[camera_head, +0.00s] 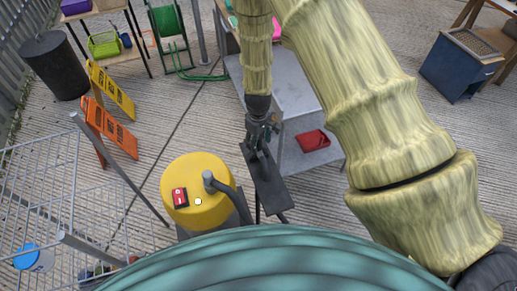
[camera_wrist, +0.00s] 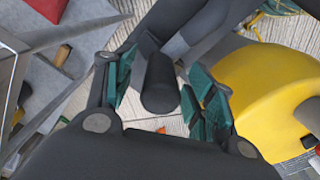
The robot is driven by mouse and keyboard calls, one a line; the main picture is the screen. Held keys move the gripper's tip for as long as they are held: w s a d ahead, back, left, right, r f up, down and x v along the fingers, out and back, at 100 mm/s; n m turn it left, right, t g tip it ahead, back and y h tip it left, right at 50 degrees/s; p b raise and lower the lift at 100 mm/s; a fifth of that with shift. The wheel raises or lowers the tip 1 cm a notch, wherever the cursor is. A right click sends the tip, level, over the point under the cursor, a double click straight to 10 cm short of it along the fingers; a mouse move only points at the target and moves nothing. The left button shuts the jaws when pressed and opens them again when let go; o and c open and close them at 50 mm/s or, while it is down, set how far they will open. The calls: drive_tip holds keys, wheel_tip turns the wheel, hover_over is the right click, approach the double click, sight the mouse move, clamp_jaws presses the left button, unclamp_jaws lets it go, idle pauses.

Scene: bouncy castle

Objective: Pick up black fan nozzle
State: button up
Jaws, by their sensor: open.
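The black fan nozzle (camera_head: 270,190) shows in the head view as a dark, flat, elongated piece beside the yellow vacuum-like machine (camera_head: 195,206). My gripper (camera_head: 262,143) is just above its upper end, pointing down. In the wrist view, a black cylindrical part (camera_wrist: 160,84), which looks like the nozzle's neck, lies between the two green-padded fingers of my gripper (camera_wrist: 158,90). The fingers are open, with gaps visible on both sides of it. The yellow body (camera_wrist: 265,90) is close by on the right.
A grey shelf unit (camera_head: 290,110) with a red item (camera_head: 312,140) stands right behind my gripper. A wire rack (camera_head: 60,200) is at left, near orange (camera_head: 110,130) and yellow (camera_head: 112,90) signs. A blue bin (camera_head: 452,72) stands far right. Paved floor is free at left centre.

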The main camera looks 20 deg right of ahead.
drive_tip(key=c, duration=1.1)
drive_tip(key=shift+r, duration=0.1)
